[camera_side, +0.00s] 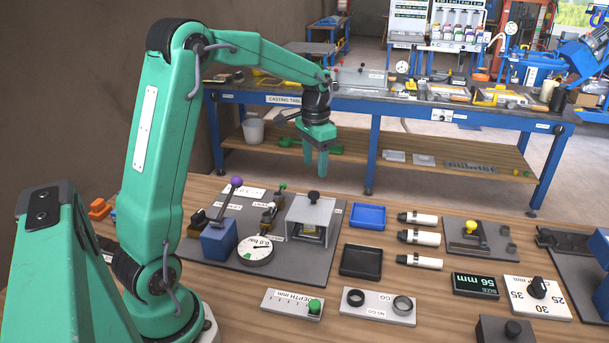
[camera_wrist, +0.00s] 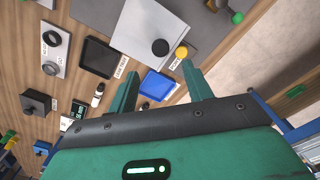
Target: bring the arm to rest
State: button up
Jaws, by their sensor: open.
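My green arm reaches up and over the wooden bench. My gripper (camera_side: 316,162) hangs at its end with the fingers pointing down, high above the back of the bench. In the wrist view the two green fingers of my gripper (camera_wrist: 161,88) stand apart with nothing between them. The gripper is open and empty. It touches nothing that I can see. A grey press-like housing with a black knob (camera_side: 312,215) stands below it on a dark plate.
The dark plate also carries a purple-knobbed lever (camera_side: 235,183) and a round dial (camera_side: 255,250). A blue tray (camera_side: 367,216), a black tray (camera_side: 361,261) and white cylinders (camera_side: 418,218) lie to the right. A blue-framed casting table (camera_side: 390,102) stands behind, across a floor gap.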

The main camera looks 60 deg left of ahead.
jog(key=s+d+r+t, duration=0.2)
jog(key=s+d+r, duration=0.1)
jog(key=s+d, duration=0.5)
jog(key=s+d+r+t, duration=0.3)
jog(key=s+d, duration=0.5)
jog(key=s, duration=0.4)
jog(key=shift+d, duration=0.4)
